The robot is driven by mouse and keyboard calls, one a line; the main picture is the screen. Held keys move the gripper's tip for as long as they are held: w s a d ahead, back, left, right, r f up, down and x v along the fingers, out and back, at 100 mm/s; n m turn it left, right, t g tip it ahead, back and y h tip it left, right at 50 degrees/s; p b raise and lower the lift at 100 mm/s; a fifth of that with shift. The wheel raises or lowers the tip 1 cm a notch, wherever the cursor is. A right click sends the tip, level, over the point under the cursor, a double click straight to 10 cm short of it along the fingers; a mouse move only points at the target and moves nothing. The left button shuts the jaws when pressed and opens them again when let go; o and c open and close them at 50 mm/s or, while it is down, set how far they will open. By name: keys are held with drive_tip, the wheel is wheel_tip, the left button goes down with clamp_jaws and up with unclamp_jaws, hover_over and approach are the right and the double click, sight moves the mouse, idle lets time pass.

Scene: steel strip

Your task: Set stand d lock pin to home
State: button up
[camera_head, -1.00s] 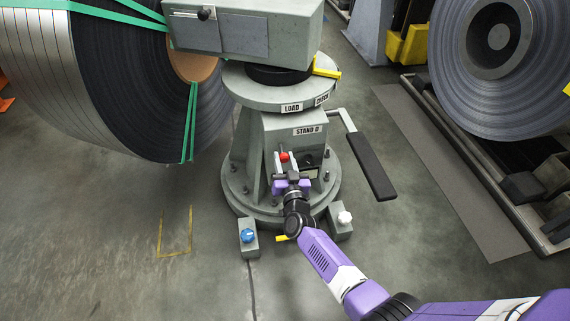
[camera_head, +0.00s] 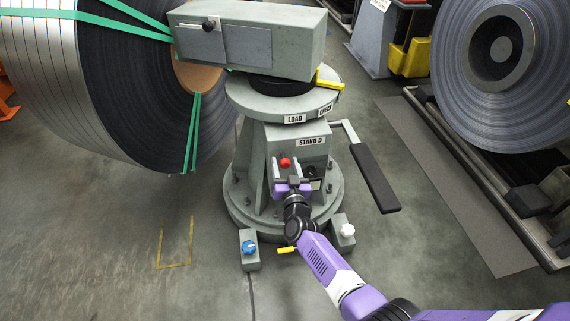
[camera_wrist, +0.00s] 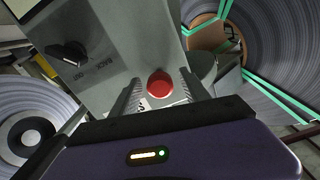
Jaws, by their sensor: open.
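Stand D is a grey-green pedestal (camera_head: 257,150) with a "STAND D" label on its upper front. A red round knob (camera_head: 285,162), which looks like the lock pin's head, sits on its front below the label. In the wrist view the red knob (camera_wrist: 159,84) lies between my two fingers, with its shaft hidden. My gripper (camera_head: 286,172) is at the stand's front, its fingers open on either side of the knob. In the wrist view my gripper (camera_wrist: 159,92) shows a gap beside the knob; I cannot tell whether either finger touches it.
A black lever (camera_wrist: 68,53) sits on the panel beside the knob. A long black-gripped handle (camera_head: 374,178) sticks out right of the stand. Blue (camera_head: 249,247) and white (camera_head: 348,230) knobs stand at the base. Steel coils flank the stand. Floor in front left is clear.

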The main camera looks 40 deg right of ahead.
drive_tip(key=p+v, duration=0.2)
drive_tip(key=v, duration=0.5)
drive_tip(key=shift+s, duration=0.2)
drive_tip(key=shift+a, duration=0.15)
